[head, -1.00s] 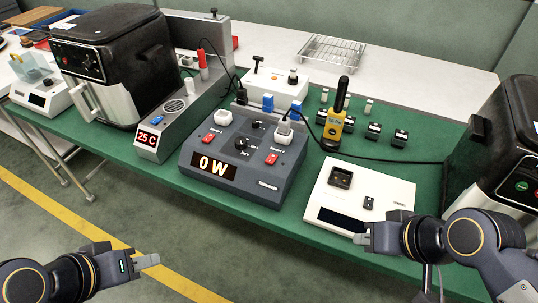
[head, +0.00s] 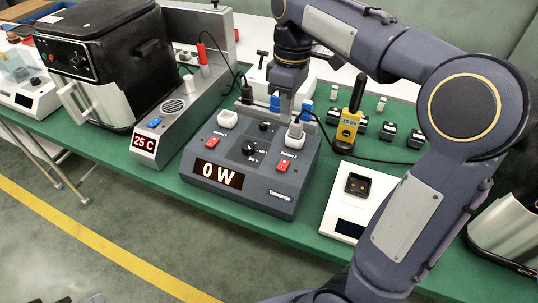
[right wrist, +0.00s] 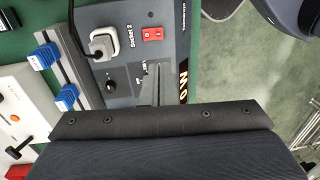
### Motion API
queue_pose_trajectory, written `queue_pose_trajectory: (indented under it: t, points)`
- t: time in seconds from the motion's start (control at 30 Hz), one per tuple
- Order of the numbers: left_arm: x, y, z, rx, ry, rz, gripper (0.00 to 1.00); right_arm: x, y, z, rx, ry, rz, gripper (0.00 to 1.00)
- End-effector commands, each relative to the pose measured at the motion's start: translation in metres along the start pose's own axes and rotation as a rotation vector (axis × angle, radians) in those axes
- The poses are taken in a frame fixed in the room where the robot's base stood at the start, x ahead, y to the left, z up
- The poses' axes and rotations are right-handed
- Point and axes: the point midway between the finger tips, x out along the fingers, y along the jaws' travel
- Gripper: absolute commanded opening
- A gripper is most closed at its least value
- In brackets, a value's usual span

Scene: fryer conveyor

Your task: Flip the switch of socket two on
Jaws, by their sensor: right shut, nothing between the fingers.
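The grey power box (head: 250,195) stands on the green table, its display reading 0 W. The red switch of socket two (head: 283,165) is at its right front; the right wrist view shows this switch (right wrist: 152,34) beside the "Socket 2" label. I cannot tell its position. A plug (right wrist: 103,42) sits in socket two, with a cable running from it. My right gripper (head: 286,118) points down over the rear of the box, shut and empty, apart from the switch. Its fingers (right wrist: 150,88) show in the wrist view. Only a sliver of my left gripper (head: 95,298) shows.
A second red switch (head: 211,142) and an empty white socket (head: 228,119) are on the box's left. A yellow device (head: 348,128) stands right of the box, a white panel (head: 342,222) in front of it. A black air fryer (head: 100,50) stands left.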

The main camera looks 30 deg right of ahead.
Motion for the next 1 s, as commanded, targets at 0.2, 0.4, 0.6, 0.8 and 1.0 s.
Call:
queue_pose_trajectory:
  t: [0.2,0.4,0.6,0.8,1.0]
  points:
    - [0.0,0.0,0.0,0.0,0.0,0.0,0.36,0.0,0.0,0.0,0.001,0.001,0.0,0.0]
    - [0.002,-0.001,0.001,0.0,0.0,0.0,0.36,0.009,0.0,0.0,0.002,0.001,0.0,0.0]
    - [0.007,-0.003,0.003,0.0,0.0,0.0,0.36,0.044,0.0,0.001,0.003,-0.002,-0.003,0.0]
    - [0.011,-0.005,0.006,0.0,0.0,0.0,0.36,0.088,0.0,0.001,0.004,-0.002,-0.002,0.0]
    - [0.013,-0.006,0.007,0.0,0.0,0.0,0.36,0.122,0.0,0.001,0.003,0.0,-0.002,0.0]
